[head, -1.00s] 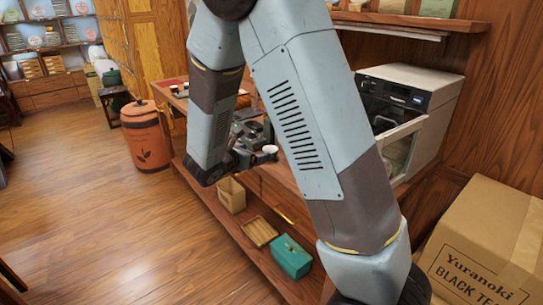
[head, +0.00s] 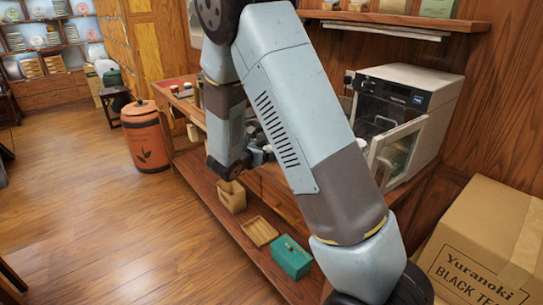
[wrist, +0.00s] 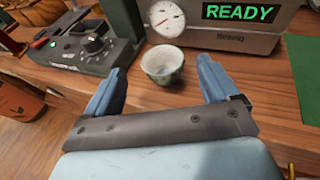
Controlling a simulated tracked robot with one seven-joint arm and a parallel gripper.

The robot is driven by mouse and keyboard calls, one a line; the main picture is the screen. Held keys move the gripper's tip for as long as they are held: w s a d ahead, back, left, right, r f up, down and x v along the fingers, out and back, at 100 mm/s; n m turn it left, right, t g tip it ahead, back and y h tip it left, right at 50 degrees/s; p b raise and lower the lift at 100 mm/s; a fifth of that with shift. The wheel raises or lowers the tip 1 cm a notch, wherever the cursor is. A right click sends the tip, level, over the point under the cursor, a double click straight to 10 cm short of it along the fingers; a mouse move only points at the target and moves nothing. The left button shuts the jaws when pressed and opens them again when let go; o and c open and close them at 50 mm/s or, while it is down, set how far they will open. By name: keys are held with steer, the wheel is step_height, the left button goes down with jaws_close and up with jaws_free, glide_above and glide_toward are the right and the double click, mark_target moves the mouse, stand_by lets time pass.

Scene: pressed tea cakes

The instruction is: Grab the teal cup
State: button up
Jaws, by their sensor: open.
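In the head view my arm hides most of the gripper, and I cannot make out the cup there.
A green-grey device with a knob (wrist: 95,42) stands left of the cup. A machine with a dial and READY display (wrist: 225,22) stands behind it. A green mat (wrist: 305,75) lies right. In the head view, an oven-like appliance (head: 408,95) has its door open.

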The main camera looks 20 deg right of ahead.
mark_target(268, 150)
steer(key=x, duration=0.4)
steer(key=shift+w+d+f, duration=0.2)
steer(key=shift+d+f, duration=0.05)
steer(key=shift+f, duration=0.15)
steer(key=c, duration=1.1)
steer(key=shift+r, duration=0.1)
